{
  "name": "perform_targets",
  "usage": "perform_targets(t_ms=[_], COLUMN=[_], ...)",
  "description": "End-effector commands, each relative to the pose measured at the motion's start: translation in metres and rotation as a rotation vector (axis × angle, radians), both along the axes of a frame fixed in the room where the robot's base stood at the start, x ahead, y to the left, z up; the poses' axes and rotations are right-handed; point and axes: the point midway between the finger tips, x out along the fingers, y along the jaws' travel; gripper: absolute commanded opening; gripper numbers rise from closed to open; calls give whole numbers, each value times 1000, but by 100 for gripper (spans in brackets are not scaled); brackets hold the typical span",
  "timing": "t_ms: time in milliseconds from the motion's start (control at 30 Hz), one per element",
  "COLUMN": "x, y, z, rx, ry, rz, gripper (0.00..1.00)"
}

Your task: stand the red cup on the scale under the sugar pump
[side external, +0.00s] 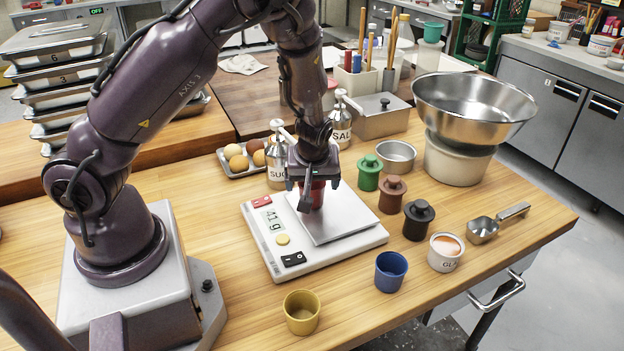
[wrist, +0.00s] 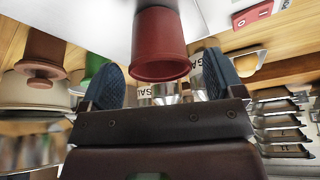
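The red cup (side external: 312,194) stands upright on the steel plate of the white scale (side external: 283,262), whose display reads 41 g. In the wrist view the red cup (wrist: 160,42) has its rim towards my gripper. My gripper (side external: 312,184) is just above the cup, fingers spread apart on either side. In the wrist view gaps show between the cup and both fingers (wrist: 162,82). The sugar pump (side external: 277,172) stands behind the scale, just left of my gripper. My gripper hides part of the spout area, so I cannot tell whether the cup is directly beneath it.
The salt pump (side external: 340,125) stands behind my gripper. Green (side external: 369,174), brown (side external: 392,196) and dark (side external: 417,221) lidded pots line the scale's right. A blue cup (side external: 390,272) and yellow cup (side external: 301,313) stand in front. An egg tray (side external: 232,170) is behind left.

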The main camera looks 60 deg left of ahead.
Motion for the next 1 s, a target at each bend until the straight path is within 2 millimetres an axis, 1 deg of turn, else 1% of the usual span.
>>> perform_targets(t_ms=[133,267,367,700,833,1000], x=[0,-1,-2,-12,-15,-17], y=[0,-4,-10,-33,-38,-42], z=[2,12,26,84,99,111], rx=[0,1,1,-2,-1,-1], ry=[-1,-2,-4,-2,-3,0], rz=[0,-4,-6,-6,-5,-2], gripper=[87,87,87,87,87,87])
